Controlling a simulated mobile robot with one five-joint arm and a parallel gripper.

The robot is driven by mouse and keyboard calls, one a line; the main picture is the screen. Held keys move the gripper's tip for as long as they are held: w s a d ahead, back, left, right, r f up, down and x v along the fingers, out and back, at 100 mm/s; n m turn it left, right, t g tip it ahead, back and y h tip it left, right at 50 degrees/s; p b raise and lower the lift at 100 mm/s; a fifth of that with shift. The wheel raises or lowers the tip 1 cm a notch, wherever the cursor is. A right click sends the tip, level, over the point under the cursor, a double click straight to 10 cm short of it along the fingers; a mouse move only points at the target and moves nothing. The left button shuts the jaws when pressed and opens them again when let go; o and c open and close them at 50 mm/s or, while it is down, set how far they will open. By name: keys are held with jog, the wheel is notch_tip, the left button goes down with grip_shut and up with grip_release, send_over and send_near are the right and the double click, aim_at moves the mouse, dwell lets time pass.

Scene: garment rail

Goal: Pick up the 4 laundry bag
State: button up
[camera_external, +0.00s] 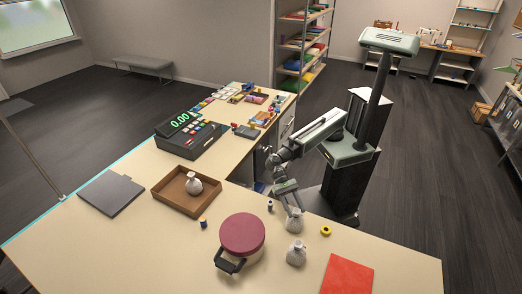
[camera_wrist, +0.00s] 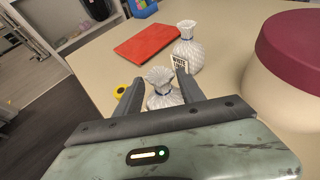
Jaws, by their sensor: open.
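Three small pale laundry bags with tied necks are visible. One bag (camera_external: 294,222) stands near the table edge, right by my gripper (camera_external: 292,207). In the wrist view this bag (camera_wrist: 161,99) shows between the two fingers of my gripper (camera_wrist: 158,82), which are open; I cannot tell if they touch it. A second bag (camera_external: 296,255) stands nearer the camera; it also shows in the wrist view (camera_wrist: 188,48), with a small printed tag on its side. A third bag (camera_external: 194,186) sits in the brown wooden tray (camera_external: 170,203). No number 4 is readable.
A maroon-lidded pot (camera_external: 242,235) stands left of the bags. A red flat sheet (camera_external: 346,275) and a yellow roll (camera_external: 326,230) lie to the right. Small spools (camera_external: 270,205) stand nearby. A cash register (camera_external: 190,138) and a grey flat panel (camera_external: 111,195) are farther left.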

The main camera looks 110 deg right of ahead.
aim_at(297, 216)
jog(key=shift+a+f, duration=0.25)
jog(key=b+x, duration=0.2)
jog(key=x, duration=0.2)
jog(key=shift+a+f, duration=0.15)
jog(key=shift+f, duration=0.1)
grip_shut()
jog(key=shift+r, duration=0.1)
dwell(0.8)
